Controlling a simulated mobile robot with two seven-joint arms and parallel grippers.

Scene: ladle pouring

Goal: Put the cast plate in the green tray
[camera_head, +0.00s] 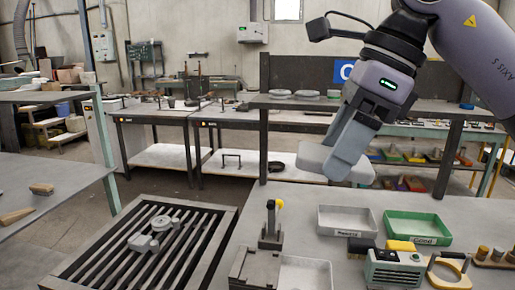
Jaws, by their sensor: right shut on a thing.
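My right gripper (345,155) comes in from the upper right, tilted down to the left. It is shut on a pale grey flat piece with rounded corners, which looks like the cast plate (312,158). The fingers hide part of the plate. The plate is held in the air, above and to the left of the green tray (416,238). The green tray stands on the workbench at the right, with a label on its front, and looks empty. My left gripper is not in view.
A grey labelled tray (347,232) stands just left of the green tray. A small green-and-grey device (394,267) and a yellow block (400,245) are in front. A slatted grate (100,262) bears another grey cast piece (148,240). A toggle clamp (271,232) stands upright between.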

